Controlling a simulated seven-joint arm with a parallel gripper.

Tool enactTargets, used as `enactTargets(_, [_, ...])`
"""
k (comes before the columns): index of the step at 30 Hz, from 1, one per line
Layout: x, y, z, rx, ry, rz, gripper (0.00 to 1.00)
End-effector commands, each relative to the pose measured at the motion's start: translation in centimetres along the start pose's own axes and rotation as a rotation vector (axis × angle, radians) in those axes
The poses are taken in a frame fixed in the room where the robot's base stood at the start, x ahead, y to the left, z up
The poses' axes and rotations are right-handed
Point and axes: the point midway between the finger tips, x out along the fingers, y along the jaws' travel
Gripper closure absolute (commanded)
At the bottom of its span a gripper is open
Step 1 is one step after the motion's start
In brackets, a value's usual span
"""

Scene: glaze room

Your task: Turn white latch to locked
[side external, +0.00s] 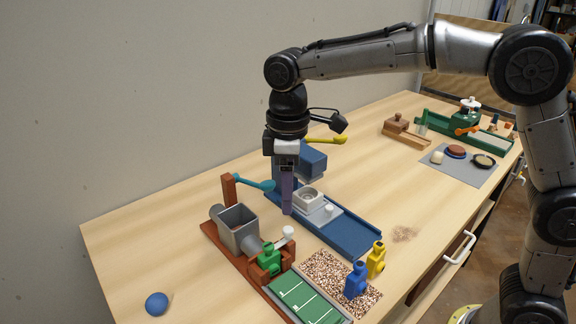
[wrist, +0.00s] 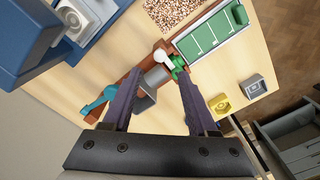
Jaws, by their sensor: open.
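The white latch (side external: 287,234) is a small lever with a rounded end on the red-brown machine base, beside a green block (side external: 270,259). It also shows in the wrist view (wrist: 163,58), just beyond and between my fingertips. I cannot tell its exact lock position. My gripper (side external: 288,211) is open and empty, pointing down above the table, behind the latch and near the grey hopper (side external: 238,230). In the wrist view my gripper (wrist: 159,79) has its two purple fingers spread, with part of the hopper between them. No contact with the latch shows.
A teal lever (side external: 252,183) rises beside the hopper. A blue machine (side external: 350,232) stands close to my gripper. A green tray (side external: 305,297), a speckled mat (side external: 328,268), and blue (side external: 356,280) and yellow (side external: 376,260) pieces lie in front.

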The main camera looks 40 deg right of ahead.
Motion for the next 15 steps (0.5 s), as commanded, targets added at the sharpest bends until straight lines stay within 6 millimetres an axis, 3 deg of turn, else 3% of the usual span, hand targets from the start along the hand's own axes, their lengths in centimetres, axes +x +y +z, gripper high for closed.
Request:
enactTargets(6, [-4.0, 0.0, -0.1, 0.0, 0.002, 0.001, 0.41])
enactTargets(15, [-6.0, 0.0, 0.0, 0.0, -0.001, 0.0, 0.41])
